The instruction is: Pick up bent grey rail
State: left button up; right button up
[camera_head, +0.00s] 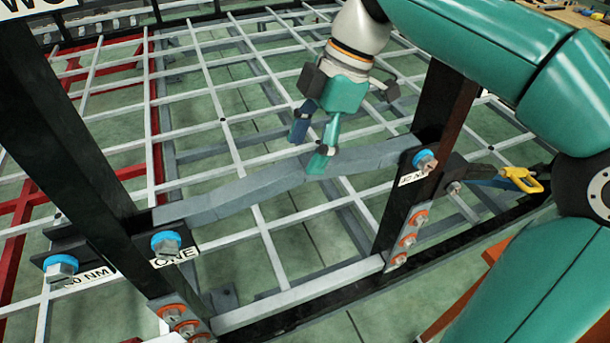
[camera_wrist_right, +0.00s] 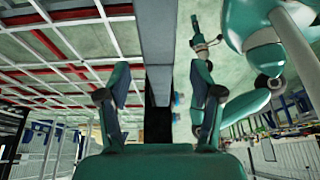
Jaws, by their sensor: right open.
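The bent grey rail (camera_head: 250,188) spans between two dark upright posts, with a bend near its middle. My right gripper (camera_head: 311,146) is open above the rail near that bend, one fingertip overlapping the rail in the head view. In the right wrist view the rail (camera_wrist_right: 155,40) runs between the two spread fingers of my right gripper (camera_wrist_right: 160,84), with gaps on both sides. I cannot tell how far the fingertips are above or around it. What seems to be my left gripper (camera_wrist_right: 204,44) shows small in the right wrist view, its jaws unclear.
Dark posts (camera_head: 75,130) and (camera_head: 425,150) flank the rail, with blue-ringed bolts (camera_head: 166,243) near its ends. A light grey lower bar (camera_head: 300,291) runs below it. Pliers with yellow handles (camera_head: 522,179) are at the right. A grey and red grid frame (camera_head: 152,110) lies behind.

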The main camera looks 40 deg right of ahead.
aim_at(301, 161)
jog(key=shift+b+x, duration=0.3)
jog(key=shift+x, duration=2.6)
grip_shut()
jog(key=shift+r, duration=0.1)
